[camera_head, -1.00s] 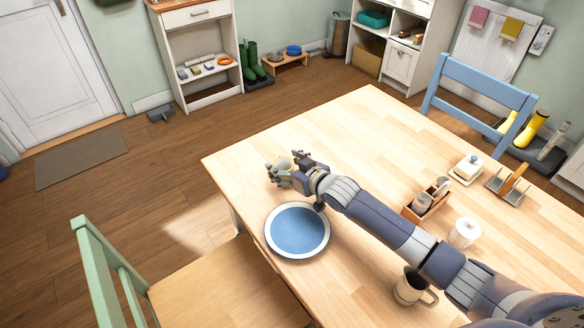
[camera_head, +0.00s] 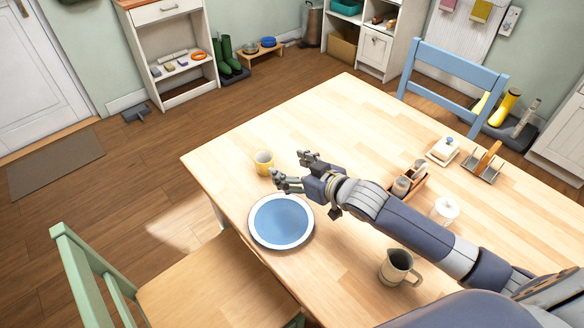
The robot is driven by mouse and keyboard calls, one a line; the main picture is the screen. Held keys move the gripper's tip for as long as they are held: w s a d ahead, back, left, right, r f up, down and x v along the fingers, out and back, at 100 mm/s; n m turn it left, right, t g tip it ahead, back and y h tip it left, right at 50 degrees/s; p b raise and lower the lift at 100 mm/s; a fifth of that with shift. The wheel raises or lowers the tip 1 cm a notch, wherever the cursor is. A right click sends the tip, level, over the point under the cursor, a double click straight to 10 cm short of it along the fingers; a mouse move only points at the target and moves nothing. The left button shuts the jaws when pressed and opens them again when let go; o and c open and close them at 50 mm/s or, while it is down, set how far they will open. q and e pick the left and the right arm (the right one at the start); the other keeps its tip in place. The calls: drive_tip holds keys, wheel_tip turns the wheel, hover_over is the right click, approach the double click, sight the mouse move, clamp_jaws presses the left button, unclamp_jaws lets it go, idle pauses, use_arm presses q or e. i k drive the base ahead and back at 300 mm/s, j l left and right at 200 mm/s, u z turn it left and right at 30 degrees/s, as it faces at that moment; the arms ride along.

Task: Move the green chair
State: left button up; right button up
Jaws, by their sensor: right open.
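The green chair (camera_head: 98,277) stands at the lower left, with a pale green back frame and a wooden seat (camera_head: 214,281). Its seat is close to the table's left edge, and its lower part is cut off by the frame. My right gripper (camera_head: 289,171) is open and empty above the table, just right of a small yellow cup (camera_head: 264,162) and apart from it. The chair is to the lower left of this gripper, well away from it. My left gripper is not in view.
A blue chair (camera_head: 455,85) stands at the far side. The floor (camera_head: 140,180) left of the table is clear.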

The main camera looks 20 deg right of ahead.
sight(221, 283)
drive_tip(key=k+j, duration=0.3)
drive_tip(key=k, duration=0.15)
drive_tip(key=k+j, duration=0.3)
drive_tip(key=k, duration=0.15)
drive_tip(key=k+j, duration=0.3)
drive_tip(key=k, duration=0.2)
